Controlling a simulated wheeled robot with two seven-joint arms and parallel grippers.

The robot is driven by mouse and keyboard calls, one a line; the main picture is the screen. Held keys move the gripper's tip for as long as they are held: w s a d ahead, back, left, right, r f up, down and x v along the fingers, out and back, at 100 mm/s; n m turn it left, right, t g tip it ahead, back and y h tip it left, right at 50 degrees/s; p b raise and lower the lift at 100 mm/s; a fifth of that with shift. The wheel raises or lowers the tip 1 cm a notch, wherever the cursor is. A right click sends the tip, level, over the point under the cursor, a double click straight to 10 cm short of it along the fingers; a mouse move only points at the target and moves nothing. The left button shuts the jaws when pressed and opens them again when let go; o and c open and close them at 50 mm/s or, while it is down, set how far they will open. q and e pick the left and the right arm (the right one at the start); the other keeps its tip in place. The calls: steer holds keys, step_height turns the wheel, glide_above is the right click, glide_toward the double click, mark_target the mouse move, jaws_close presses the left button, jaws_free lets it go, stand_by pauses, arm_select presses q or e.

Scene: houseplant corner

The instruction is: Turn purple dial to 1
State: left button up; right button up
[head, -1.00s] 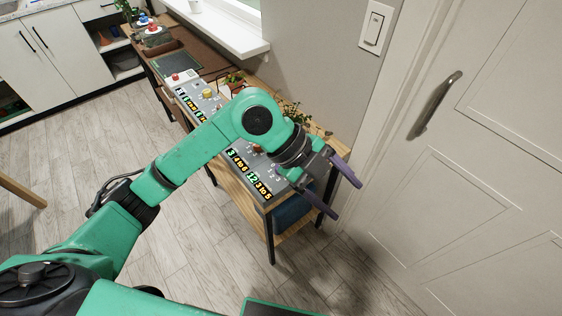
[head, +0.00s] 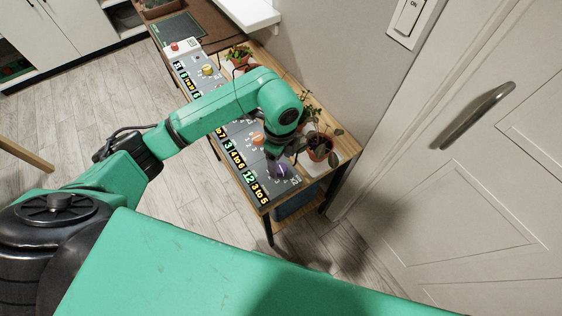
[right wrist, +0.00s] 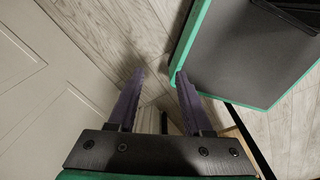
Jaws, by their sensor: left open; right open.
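The control panel (head: 237,165) lies along the wooden bench, with several dials and number labels. My left gripper (head: 281,165) points down over the near end of the panel. It is open, and its fingers are mostly hidden behind its own dark body. A purple patch shows right under it, where the purple dial (head: 283,172) and my purple fingers cannot be told apart well. I cannot read the dial's setting or tell whether the fingers touch it. My right gripper (right wrist: 160,78) is open and empty in the right wrist view, above the floor.
An orange dial (head: 257,139) and a yellow dial (head: 207,70) stand farther along the panel. A potted plant (head: 320,148) stands close on the right of my left gripper. The door (head: 480,190) is to the right. The floor in front is clear.

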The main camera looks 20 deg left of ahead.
mark_target(281, 170)
arm_select(q)
step_height(281, 170, down, 3)
steer(key=shift+r, duration=0.2)
steer(key=shift+f, duration=0.1)
steer(key=shift+s, duration=0.1)
steer(key=c, duration=0.4)
jaws_close()
arm_select(e)
steer(key=shift+w+a+r, duration=0.1)
steer(key=shift+w+r, duration=0.1)
steer(key=shift+w, duration=0.85)
